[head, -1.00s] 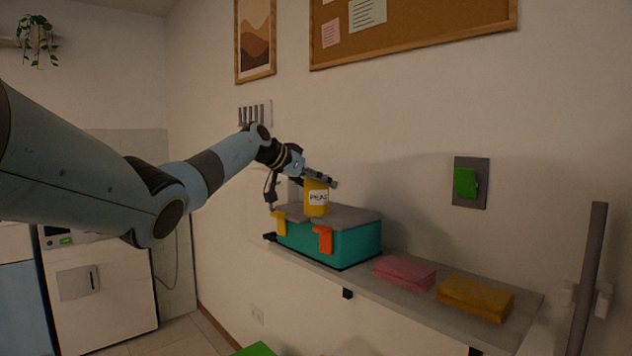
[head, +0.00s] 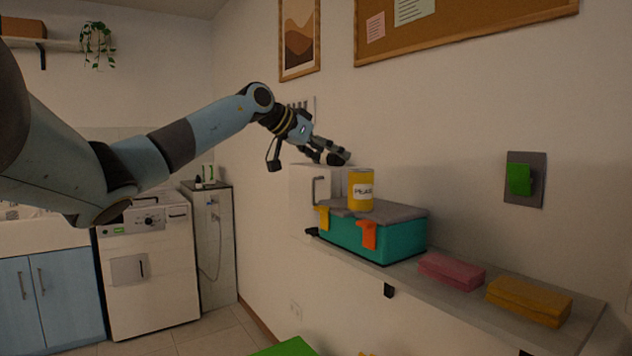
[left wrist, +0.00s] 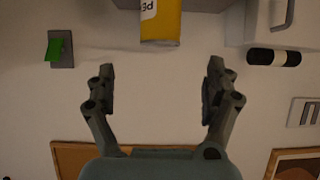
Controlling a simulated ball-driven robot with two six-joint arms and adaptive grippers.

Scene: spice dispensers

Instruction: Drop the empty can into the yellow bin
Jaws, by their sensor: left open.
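A yellow can (head: 361,192) with a white PEAS label stands upright on the grey lid of a teal box on the wall shelf. It also shows, upside down, at the top of the left wrist view (left wrist: 160,25). My left gripper (head: 336,157) is open and empty, above and a little left of the can and apart from it. In the left wrist view its two fingers (left wrist: 160,72) are spread wide, with the can beyond them. I cannot make out a yellow bin; only a small yellow bit (head: 366,353) shows at the bottom edge. My right gripper is out of view.
The teal box (head: 385,243) has a yellow and an orange latch. A pink cloth stack (head: 450,272) and a mustard one (head: 528,302) lie farther right on the shelf (head: 470,312). A green switch (head: 519,180) is on the wall. A green object (head: 280,348) shows low down.

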